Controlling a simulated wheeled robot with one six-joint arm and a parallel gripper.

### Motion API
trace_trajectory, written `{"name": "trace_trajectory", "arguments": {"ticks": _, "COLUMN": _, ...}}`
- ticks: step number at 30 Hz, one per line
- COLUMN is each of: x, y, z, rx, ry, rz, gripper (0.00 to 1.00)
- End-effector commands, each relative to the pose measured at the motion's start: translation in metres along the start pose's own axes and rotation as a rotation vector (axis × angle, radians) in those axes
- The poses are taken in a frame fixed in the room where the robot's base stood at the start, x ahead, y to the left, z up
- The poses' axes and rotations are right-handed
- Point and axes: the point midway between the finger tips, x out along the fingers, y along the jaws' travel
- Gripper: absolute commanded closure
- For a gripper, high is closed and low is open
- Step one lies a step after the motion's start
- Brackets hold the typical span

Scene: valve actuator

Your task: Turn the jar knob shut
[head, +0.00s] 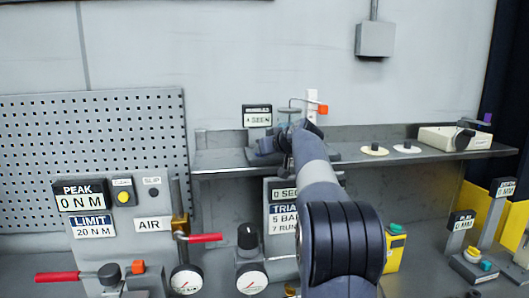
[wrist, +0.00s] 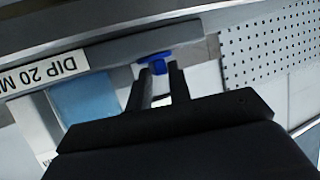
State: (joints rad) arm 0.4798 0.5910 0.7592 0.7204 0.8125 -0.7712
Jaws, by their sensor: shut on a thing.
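A small blue knob (wrist: 156,58) shows at the fingertips in the wrist view, with a bar-like top. I take it for the jar knob. My gripper (wrist: 160,70) has its two dark fingers shut on it, one finger on each side. In the head view my own arm covers most of the jar area at the back shelf, and the knob cannot be made out there. A light blue panel (wrist: 88,100), perhaps the jar's water, shows left of the fingers in the wrist view. How far the knob is turned cannot be told.
A sign (wrist: 42,72) reading "DIP 20 M" lies left in the wrist view. Discs (head: 374,150) and a cream box (head: 445,139) occupy the shelf's right.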

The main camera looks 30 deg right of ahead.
Motion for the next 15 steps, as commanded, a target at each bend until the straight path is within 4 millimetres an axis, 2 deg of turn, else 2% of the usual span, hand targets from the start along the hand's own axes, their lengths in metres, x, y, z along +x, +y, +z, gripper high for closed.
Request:
{"name": "trace_trajectory", "arguments": {"ticks": 14, "x": 0.0010, "y": 0.0002, "z": 0.0010, "rx": -0.003, "ry": -0.002, "rz": -0.009, "gripper": 1.00}}
{"name": "trace_trajectory", "arguments": {"ticks": 15, "x": 0.0010, "y": 0.0003, "z": 0.0011, "rx": -0.003, "ry": -0.002, "rz": -0.009, "gripper": 0.77}}
